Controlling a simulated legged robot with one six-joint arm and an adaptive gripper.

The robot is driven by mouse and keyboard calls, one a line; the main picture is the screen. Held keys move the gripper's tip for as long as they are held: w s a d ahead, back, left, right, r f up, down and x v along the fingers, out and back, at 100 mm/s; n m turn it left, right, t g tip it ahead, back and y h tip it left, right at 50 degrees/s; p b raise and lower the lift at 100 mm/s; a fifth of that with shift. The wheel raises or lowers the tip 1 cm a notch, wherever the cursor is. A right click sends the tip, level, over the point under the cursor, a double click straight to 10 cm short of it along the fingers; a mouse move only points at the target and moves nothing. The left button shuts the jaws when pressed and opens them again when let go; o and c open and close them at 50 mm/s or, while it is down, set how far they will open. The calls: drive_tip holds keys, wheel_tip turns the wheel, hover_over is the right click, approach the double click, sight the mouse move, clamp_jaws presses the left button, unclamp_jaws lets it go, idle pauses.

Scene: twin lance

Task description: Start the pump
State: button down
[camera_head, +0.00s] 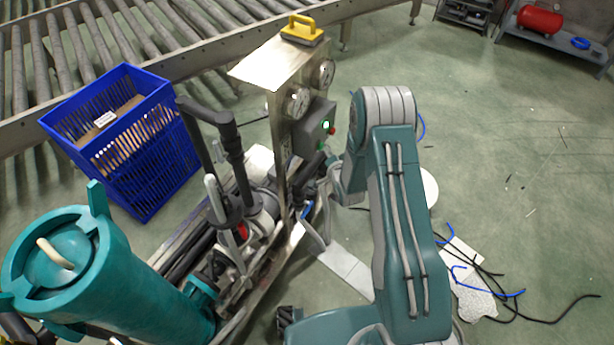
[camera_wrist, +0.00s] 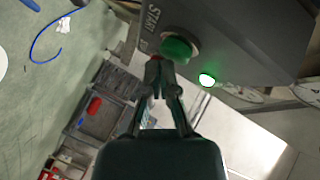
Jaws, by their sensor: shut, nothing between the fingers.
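A dark control box (camera_head: 313,130) is mounted on the metal panel of the pump skid (camera_head: 255,290). In the wrist view the box (camera_wrist: 245,35) carries the word START beside a green button (camera_wrist: 178,48). In the head view the gripper is small and partly hidden around the box's lower side.
Two gauges (camera_head: 298,102) (camera_head: 323,73) sit above the box. A yellow-handled tool (camera_head: 302,30) lies on the panel's top plate. A teal vessel (camera_head: 110,275) and a blue crate (camera_head: 130,140) stand left. Cables (camera_head: 500,300) lie on the floor at right; the upper right floor is mostly clear.

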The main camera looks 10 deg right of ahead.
drive_tip(key=shift+d, duration=0.1)
drive_tip(key=shift+s+d, duration=0.9)
drive_tip(key=shift+d, duration=0.3)
drive_tip(key=shift+s+d, duration=0.9)
drive_tip(key=shift+d, duration=0.3)
